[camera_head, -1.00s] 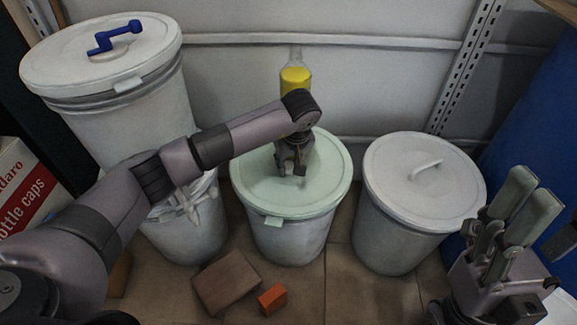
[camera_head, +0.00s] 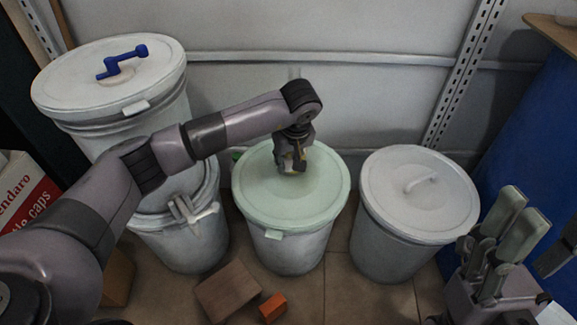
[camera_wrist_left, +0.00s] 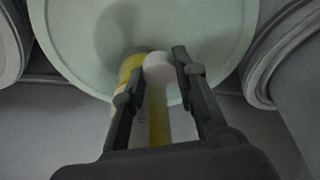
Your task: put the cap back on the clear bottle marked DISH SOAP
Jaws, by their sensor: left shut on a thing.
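My left gripper (camera_head: 292,158) hangs over the back half of the pale green drum lid (camera_head: 310,200). In the left wrist view its fingers (camera_wrist_left: 158,80) are shut on a round white cap (camera_wrist_left: 158,68). A bottle with yellow contents (camera_wrist_left: 129,68) shows behind the fingers, very close to the cap. I cannot tell whether cap and bottle touch. In the head view my left arm covers most of the bottle, and its DISH SOAP marking cannot be read. My right gripper (camera_head: 513,222) is at the lower right, its fingers apart and empty.
A white drum with a blue crank (camera_head: 121,61) stands at the back left. A lower drum with a white tap-like piece (camera_head: 192,211) is in front. A white lidded drum (camera_head: 420,205) stands right. A brown block (camera_head: 228,292) and orange block (camera_head: 272,307) lie on the floor.

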